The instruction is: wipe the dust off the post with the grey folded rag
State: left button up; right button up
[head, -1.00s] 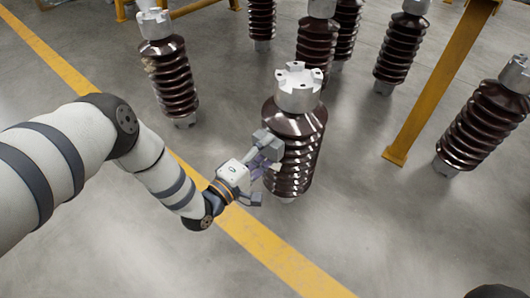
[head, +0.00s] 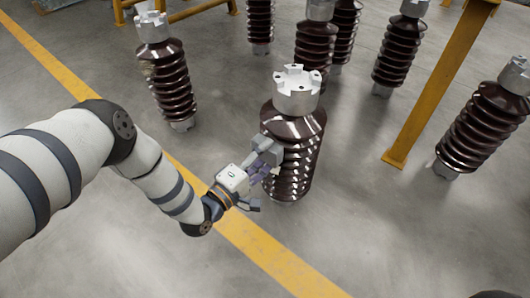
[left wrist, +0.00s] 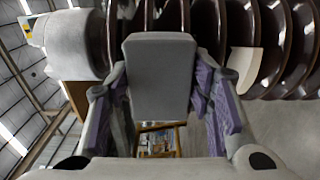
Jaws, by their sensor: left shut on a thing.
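The nearest post (head: 303,135) is a dark brown ribbed insulator with a silver notched cap (head: 297,88). It stands upright in the middle of the head view. My left gripper (head: 260,165) is at its left side, shut on the grey folded rag (head: 268,147). In the left wrist view, the rag (left wrist: 160,75) is a grey rounded block between two purple-padded fingers, in front of the ribs (left wrist: 275,45). It looks close to them; contact is hard to tell. A pale beige patch (left wrist: 243,62), perhaps dust, shows on the ribs right of the rag. My right gripper is out of view.
Another brown insulator (head: 168,85) with a pale patch stands back left. Several more stand behind and to the right. A yellow upright (head: 435,90) stands at right. Grey floor with a yellow line (head: 265,245) is clear in front.

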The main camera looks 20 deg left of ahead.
pick_arm(q)
jog(key=shift+f+b, duration=2.35)
jog(key=shift+f, duration=1.05)
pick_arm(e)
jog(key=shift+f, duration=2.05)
pick_arm(q)
jog(key=shift+r+p, duration=3.85)
jog(key=shift+r, duration=1.75)
jog(key=shift+f, duration=0.2)
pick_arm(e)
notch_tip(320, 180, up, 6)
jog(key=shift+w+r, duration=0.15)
pick_arm(q)
jog(key=p, duration=0.2)
send_near(274, 137)
jog(key=shift+w, duration=0.2)
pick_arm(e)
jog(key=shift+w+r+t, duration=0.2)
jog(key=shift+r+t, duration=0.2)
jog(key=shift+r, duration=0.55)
